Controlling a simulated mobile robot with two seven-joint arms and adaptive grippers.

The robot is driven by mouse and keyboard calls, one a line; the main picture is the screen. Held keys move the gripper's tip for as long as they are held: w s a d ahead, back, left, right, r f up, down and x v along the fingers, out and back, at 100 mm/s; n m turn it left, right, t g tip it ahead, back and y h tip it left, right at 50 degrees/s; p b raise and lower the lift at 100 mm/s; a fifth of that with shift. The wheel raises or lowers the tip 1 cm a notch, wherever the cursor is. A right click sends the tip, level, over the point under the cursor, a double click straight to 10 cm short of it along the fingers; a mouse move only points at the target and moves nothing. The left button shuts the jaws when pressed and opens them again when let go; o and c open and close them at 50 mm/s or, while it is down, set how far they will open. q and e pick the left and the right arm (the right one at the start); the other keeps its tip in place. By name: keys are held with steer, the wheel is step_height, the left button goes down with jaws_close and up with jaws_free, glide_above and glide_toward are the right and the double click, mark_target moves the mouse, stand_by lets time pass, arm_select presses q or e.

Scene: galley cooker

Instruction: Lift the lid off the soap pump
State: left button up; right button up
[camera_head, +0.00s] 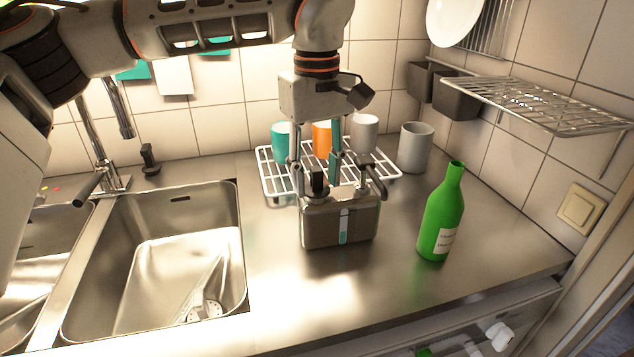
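My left gripper (316,176) points down over the counter, its two fingers apart. A dark upright knob (318,184) shows between the fingertips, and I cannot tell whether either finger touches it. The knob appears to be on top of a grey box-like vessel (325,228) with a teal strip on its front, standing on the counter. A small black pump-shaped thing (150,160) stands behind the sink, well left of the gripper. I cannot tell for sure which of these is the soap pump, and its lid is not clear. My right gripper is not in view.
A white wire rack (269,184) with several cups stands behind the gripper. A green bottle (441,215) stands to the right, and a metal wall shelf (545,103) juts out above. The sink (165,255) is at left. The front counter is clear.

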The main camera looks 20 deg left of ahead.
arm_select(q)
steer(key=c, duration=0.8)
steer(key=shift+c, duration=0.7)
